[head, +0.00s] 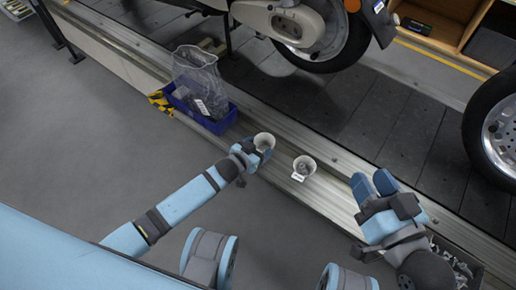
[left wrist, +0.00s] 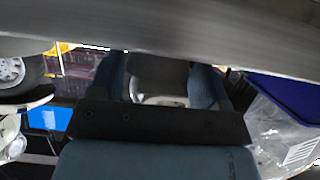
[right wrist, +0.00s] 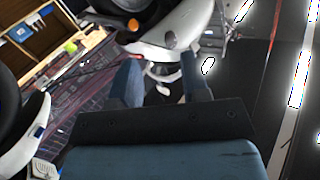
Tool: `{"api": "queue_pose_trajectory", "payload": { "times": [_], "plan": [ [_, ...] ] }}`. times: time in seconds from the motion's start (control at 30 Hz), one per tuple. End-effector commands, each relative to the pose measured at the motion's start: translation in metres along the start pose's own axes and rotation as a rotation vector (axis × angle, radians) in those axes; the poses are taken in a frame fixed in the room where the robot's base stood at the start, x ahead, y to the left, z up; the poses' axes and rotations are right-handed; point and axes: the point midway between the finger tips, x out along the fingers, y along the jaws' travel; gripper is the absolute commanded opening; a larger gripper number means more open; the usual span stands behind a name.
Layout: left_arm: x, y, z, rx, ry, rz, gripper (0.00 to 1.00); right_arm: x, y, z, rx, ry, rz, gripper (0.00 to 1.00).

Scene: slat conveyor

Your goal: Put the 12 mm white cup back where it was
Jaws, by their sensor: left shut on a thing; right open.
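A white cup (head: 265,141) is at my left gripper (head: 254,151), which is shut on it, at the conveyor's near edge. In the left wrist view, part of a pale thing (left wrist: 158,101) shows between the fingers. A second white cup (head: 304,166) stands just to the right on the near ledge. It has a small white label (head: 297,177) on its front, too small to read. I cannot tell which cup is the 12 mm one. My right gripper (head: 372,186) is open and empty, above the ledge further right.
A blue bin (head: 205,116) with a clear bag (head: 197,75) stands on the ledge left of the cups. A dark crate of parts (head: 455,264) is below my right arm. A scooter (head: 300,25) stands on the dark slat conveyor (head: 330,105). The ledge (head: 336,190) right of the second cup is clear.

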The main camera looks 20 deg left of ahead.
Motion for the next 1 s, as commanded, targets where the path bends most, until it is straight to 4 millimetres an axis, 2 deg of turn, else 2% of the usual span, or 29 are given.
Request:
{"api": "queue_pose_trajectory", "payload": {
  "times": [0.1,0.13,0.23,0.57,0.63,0.77,1.0],
  "plan": [
    [0.001,0.000,0.002,-0.001,0.000,0.000,0.44,0.000,0.000,0.001,0.000,-0.002,0.000,0.43],
    [0.001,0.000,0.003,-0.001,0.000,0.000,0.73,0.000,0.000,0.001,0.000,-0.003,0.000,0.43],
    [0.001,0.000,0.002,0.000,0.000,0.000,0.96,0.000,0.000,0.001,0.000,-0.003,0.000,0.43],
    [0.000,0.000,-0.001,0.000,0.000,0.000,0.97,0.000,0.000,0.000,-0.001,-0.003,0.000,0.43],
    [-0.006,0.000,-0.001,0.000,-0.002,0.000,0.97,0.000,0.000,-0.004,-0.002,0.002,0.001,0.43],
    [-0.029,0.000,-0.002,-0.001,-0.003,0.000,0.97,-0.002,-0.004,-0.021,0.004,0.057,0.005,0.43],
    [-0.082,0.000,-0.003,-0.001,-0.002,0.000,0.97,-0.006,-0.008,-0.050,-0.001,0.155,0.016,0.43]
  ]
}}
